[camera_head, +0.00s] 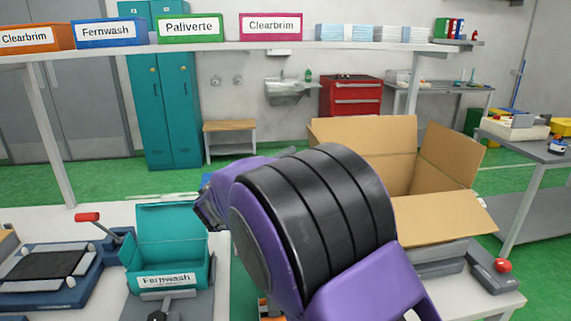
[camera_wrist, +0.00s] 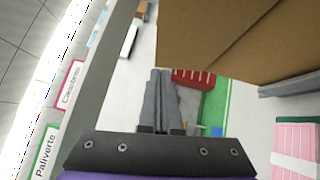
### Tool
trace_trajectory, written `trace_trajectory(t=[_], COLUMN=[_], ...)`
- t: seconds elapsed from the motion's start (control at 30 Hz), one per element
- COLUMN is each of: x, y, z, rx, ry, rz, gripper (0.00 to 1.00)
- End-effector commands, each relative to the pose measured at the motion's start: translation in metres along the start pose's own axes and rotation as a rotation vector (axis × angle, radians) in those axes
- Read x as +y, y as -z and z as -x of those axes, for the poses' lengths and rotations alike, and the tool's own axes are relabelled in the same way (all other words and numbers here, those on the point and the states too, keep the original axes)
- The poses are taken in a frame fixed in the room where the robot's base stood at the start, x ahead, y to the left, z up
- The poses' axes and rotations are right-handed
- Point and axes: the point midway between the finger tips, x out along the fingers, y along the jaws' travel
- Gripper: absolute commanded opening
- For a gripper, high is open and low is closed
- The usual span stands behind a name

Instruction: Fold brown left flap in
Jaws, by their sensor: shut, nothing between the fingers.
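The brown cardboard box (camera_head: 430,190) stands open on the right of the workbench in the head view. Its back flap (camera_head: 375,140) stands up, its right flap (camera_head: 452,153) leans outward, and its front flap (camera_head: 445,217) slopes down towards me. Its left flap is hidden behind my arm. In the wrist view brown cardboard (camera_wrist: 240,35) fills the upper right, close to my fingers; I cannot tell which panel it is. My gripper (camera_wrist: 160,75) is shut and empty, just left of and below that cardboard. In the head view my arm hides the gripper.
A teal Fernwash box (camera_head: 167,280) stands at the left of the bench, beside a red-handled device (camera_head: 88,217). A red-knobbed unit (camera_head: 502,265) sits right of the brown box. A labelled bin shelf (camera_head: 225,47) runs above. Pink packs (camera_wrist: 297,145) show in the wrist view.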

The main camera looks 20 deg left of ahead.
Motion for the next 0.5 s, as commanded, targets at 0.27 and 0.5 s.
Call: trace_trajectory(t=[0.27, 0.5], x=[0.0, 0.0], y=[-0.018, -0.027], z=[-0.041, -0.051], rx=[0.0, 0.001], ry=[0.001, 0.001], rz=[0.0, -0.001], gripper=[0.0, 0.0])
